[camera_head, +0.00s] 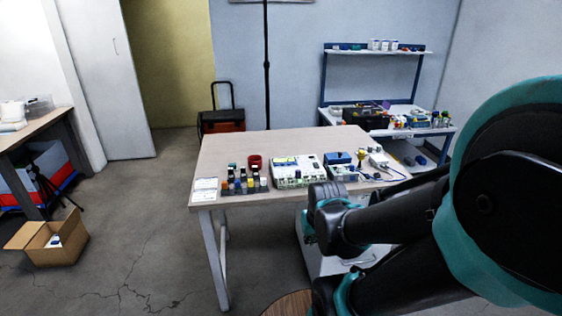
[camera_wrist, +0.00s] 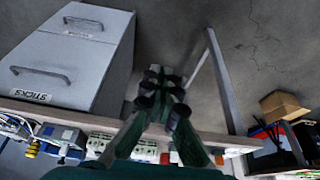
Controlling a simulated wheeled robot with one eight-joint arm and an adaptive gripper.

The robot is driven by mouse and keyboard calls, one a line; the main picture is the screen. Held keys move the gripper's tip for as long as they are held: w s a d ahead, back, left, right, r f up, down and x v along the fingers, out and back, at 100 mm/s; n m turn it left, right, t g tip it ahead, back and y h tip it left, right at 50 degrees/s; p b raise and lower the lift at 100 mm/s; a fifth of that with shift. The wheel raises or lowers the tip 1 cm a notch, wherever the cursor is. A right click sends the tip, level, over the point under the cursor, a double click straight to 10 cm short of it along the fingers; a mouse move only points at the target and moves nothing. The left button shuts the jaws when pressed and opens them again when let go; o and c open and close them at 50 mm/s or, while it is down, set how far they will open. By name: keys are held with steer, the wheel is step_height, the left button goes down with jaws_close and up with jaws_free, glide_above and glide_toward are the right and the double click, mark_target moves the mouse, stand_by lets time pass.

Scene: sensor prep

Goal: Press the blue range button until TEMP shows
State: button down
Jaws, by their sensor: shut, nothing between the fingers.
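A white instrument (camera_head: 297,172) with a panel of small parts stands on the table (camera_head: 235,150) in the head view. A smaller blue-and-white unit (camera_head: 340,167) stands at its right. The blue range button and any TEMP reading are too small to make out. In the wrist view, my gripper (camera_wrist: 163,88) is shut, with nothing between its fingers. Its fingers point away from the camera, below the tabletop line, toward the floor and the cabinet side. Part of the instruments (camera_wrist: 140,150) shows behind the fingers at the bottom. In the head view my gripper cannot be made out.
A grey drawer cabinet (camera_wrist: 70,60) labelled STICKS is close by, with a table leg (camera_wrist: 222,80) nearby. Several small bottles (camera_head: 243,184), a red cup (camera_head: 255,163) and a white card (camera_head: 205,188) sit at the table's left. The tabletop behind the instruments is clear.

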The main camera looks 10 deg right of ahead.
stand_by(0.4)
step_height(320, 180, up, 15)
steer(key=m+t+y, duration=0.1)
steer(key=m+t, duration=0.4)
steer(key=m, duration=0.3)
glide_above(283, 164)
steer(key=shift+s+f, duration=0.1)
steer(key=shift+s, duration=0.2)
steer(key=shift+f, duration=4.4)
steer(key=shift+f, duration=0.1)
steer(key=shift+f, duration=0.3)
